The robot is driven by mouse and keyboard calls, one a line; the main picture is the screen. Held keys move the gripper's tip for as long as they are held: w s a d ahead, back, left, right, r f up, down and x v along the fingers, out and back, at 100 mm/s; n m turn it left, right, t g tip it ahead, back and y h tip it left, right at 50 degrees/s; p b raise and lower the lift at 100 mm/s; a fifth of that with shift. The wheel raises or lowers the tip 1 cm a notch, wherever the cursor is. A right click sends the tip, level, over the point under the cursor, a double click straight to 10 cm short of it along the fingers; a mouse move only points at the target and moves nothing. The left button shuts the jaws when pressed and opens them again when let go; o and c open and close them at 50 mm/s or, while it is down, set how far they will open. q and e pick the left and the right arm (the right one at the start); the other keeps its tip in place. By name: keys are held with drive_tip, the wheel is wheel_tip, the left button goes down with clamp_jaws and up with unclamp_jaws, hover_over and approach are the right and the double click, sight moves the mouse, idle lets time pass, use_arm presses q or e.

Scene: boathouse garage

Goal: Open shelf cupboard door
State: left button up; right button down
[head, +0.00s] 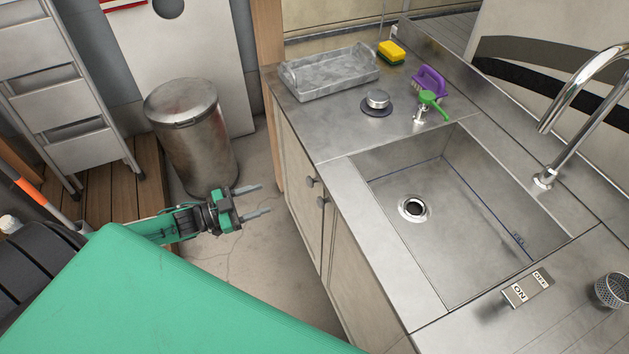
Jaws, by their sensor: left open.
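A cupboard with pale doors (345,285) stands under the metal sink counter. Two dark round knobs show near the top of its doors, a far knob (311,181) and a near knob (322,202). The doors look shut. My left gripper (262,200) is open and empty, its two fingers pointing right toward the cupboard front. It is left of the knobs in the picture and apart from them. The lower part of the doors is cut off or seen steeply. My right gripper is not in view.
The sink (465,210), a grey tray (328,72), a yellow sponge (391,52) and a purple brush (430,80) are on the counter. A metal bin (195,135) and a ladder (65,100) stand at the left. Bare floor (270,255) lies before the cupboard.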

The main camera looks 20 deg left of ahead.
sight(307, 183)
use_arm(q)
drive_tip(key=p+x, duration=0.2)
drive_tip(key=x, duration=1)
drive_tip(key=shift+w, duration=0.15)
drive_tip(key=shift+w+d, duration=0.35)
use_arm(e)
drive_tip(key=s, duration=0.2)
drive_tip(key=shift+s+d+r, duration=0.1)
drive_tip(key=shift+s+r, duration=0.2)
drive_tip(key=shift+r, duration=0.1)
use_arm(q)
clamp_jaws()
drive_tip(key=shift+s, duration=0.1)
